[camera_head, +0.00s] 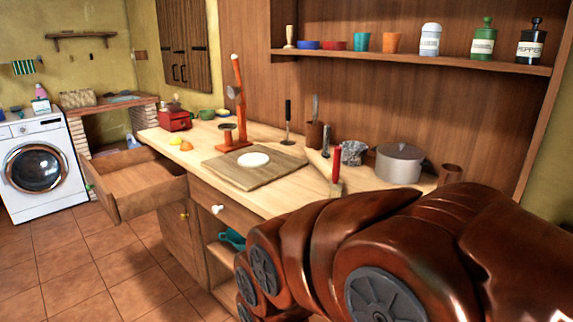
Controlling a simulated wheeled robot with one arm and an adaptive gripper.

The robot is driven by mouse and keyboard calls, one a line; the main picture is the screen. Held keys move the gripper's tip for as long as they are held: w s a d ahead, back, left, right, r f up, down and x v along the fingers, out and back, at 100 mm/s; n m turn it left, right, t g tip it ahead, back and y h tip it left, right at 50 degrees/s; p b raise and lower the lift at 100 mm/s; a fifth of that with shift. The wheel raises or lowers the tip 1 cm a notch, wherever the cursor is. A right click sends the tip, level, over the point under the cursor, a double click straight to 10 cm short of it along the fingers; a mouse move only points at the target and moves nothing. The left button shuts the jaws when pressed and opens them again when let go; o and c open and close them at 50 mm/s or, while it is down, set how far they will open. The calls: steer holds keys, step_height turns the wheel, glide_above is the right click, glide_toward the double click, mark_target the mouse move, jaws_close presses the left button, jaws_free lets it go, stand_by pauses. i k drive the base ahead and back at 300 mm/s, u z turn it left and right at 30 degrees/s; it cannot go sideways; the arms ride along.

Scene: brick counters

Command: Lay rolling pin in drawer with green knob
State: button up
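I cannot make out a rolling pin for certain in the head view; my arm covers the lower right of the picture. An open wooden drawer (137,184) sticks out at the left end of the counter, and the part of its inside that I see looks empty. Its knob is hidden, so I cannot tell its color. A shut drawer (228,204) to its right has a white knob (217,210). No green knob shows. My gripper is out of view.
The counter (205,135) holds a board (222,169) with a white disc (254,160), an orange stand (238,100), a red-handled tool (336,165) and a lidded pot (399,163). A shelf (400,58) holds jars. A washing machine (37,165) stands left; the tiled floor (90,260) is clear.

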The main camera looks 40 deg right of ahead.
mark_target(133, 187)
steer(key=u, duration=0.4)
steer(key=i, duration=1.4)
steer(key=z, duration=0.6)
